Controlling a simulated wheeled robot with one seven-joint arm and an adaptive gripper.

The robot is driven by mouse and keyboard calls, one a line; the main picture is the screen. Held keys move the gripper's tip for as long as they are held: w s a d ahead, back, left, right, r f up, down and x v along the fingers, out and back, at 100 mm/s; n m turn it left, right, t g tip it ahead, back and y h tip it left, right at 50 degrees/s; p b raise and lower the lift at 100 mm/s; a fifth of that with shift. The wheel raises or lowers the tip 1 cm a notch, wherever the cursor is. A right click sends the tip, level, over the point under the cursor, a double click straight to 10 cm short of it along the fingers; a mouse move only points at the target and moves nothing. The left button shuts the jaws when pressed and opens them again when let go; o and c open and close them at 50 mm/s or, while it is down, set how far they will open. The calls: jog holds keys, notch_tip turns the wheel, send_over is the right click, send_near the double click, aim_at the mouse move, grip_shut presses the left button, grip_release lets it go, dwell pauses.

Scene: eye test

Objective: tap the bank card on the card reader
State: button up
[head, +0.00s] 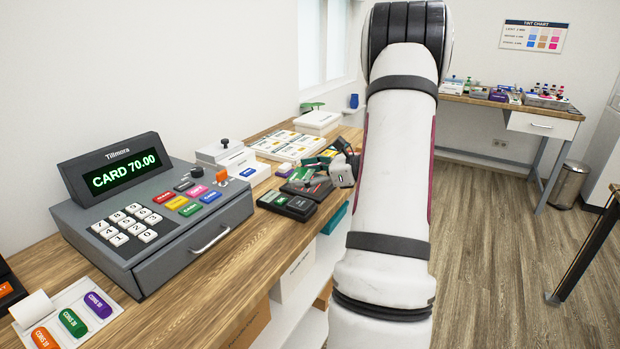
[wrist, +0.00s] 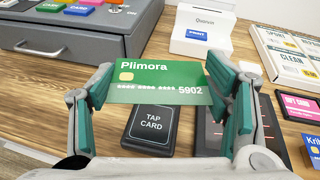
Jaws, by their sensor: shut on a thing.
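My gripper (wrist: 163,85) is shut on a green bank card (wrist: 160,72) marked Plimora, with a gold chip and the digits 5902. The teal fingers hold it by its left and right edges. The black card reader (wrist: 149,128), with a TAP CARD pad, lies just below the card in the wrist view. The card hides the reader's far end. I cannot tell whether the card touches it or hangs above it.
The till (head: 152,205), showing CARD 70.00, stands left of the reader. A white printer (wrist: 203,30) stands beyond. Pink (wrist: 299,105) and blue cards lie further right.

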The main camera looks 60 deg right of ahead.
aim_at(303, 203)
jog(key=shift+w+a+f, duration=0.1)
jog(key=shift+a+f, duration=0.05)
jog(key=shift+a, duration=0.1)
jog(key=shift+f+b, duration=2.3)
jog(key=shift+f, duration=1.05)
jog(key=shift+c, duration=0.2)
jog(key=shift+r, duration=0.1)
jog(key=shift+r+p, duration=1.75)
jog(key=shift+r, duration=0.75)
jog(key=s+a+r+p, duration=0.2)
jog(key=s+a+p, duration=0.3)
jog(key=s, duration=0.7)
jog(key=a, duration=0.2)
jog(key=shift+s+a+r, duration=0.4)
